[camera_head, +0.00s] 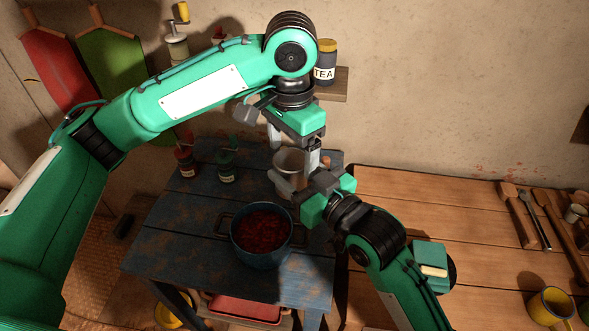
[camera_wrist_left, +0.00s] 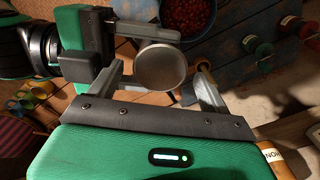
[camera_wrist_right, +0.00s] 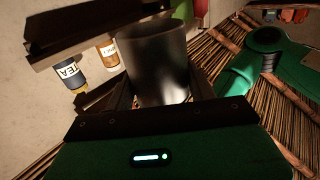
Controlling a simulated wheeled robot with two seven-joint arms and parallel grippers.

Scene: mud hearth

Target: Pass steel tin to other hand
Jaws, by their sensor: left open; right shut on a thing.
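The steel tin (camera_head: 289,160) is a grey, open-topped cylinder held in the air above the blue table. My right gripper (camera_head: 293,184) is shut on it from below and to the right. The tin also fills the middle of the right wrist view (camera_wrist_right: 157,62). My left gripper (camera_head: 293,150) comes down from above, open, with its fingers on either side of the tin. In the left wrist view the tin's round mouth (camera_wrist_left: 160,68) shows between the open left fingers, with a visible gap to the right finger. Contact with the left finger is unclear.
A blue pot of red contents (camera_head: 262,236) stands on the blue table (camera_head: 180,232) just below the grippers. Red and green jars (camera_head: 227,170) stand behind it. A TEA jar (camera_head: 325,62) is on the wall shelf. A wooden counter (camera_head: 440,215) with utensils lies right.

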